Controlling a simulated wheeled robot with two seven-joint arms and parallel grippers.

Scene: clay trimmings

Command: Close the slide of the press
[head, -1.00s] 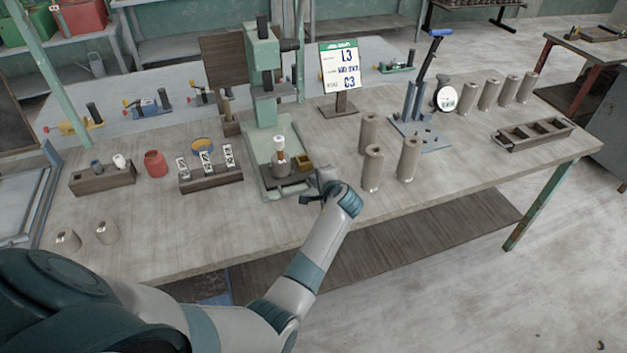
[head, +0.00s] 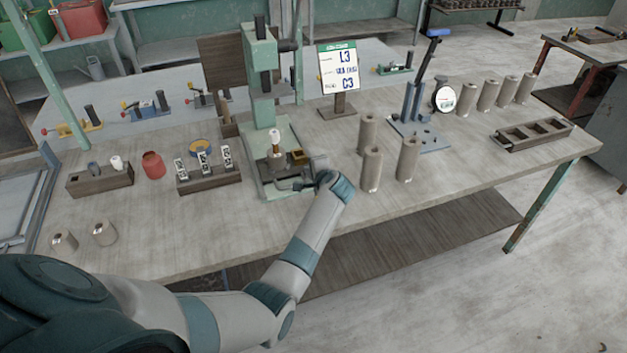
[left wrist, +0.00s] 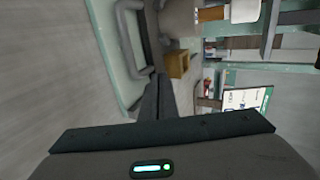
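The green press (head: 262,85) stands on the table, its column upright. Its slide (head: 275,165), at the front of the base, carries a grey cup-like part with a white top (head: 276,145) and a brass-coloured block (head: 297,156). The part sits about under the press head. My left gripper (head: 296,186) is at the front of the slide, low over the base. In the left wrist view its dark fingers (left wrist: 155,84) lie together, with a grey loop handle (left wrist: 130,45) beside them and the brass block beyond. Contact with the slide is hard to tell. My right gripper is not in view.
Several grey cylinders (head: 370,168) stand right of the press, near a sign (head: 340,70) and a blue-grey stand (head: 418,130). A rack with labelled pieces (head: 208,180) and a red jar (head: 153,165) are at left. The table's front right is clear.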

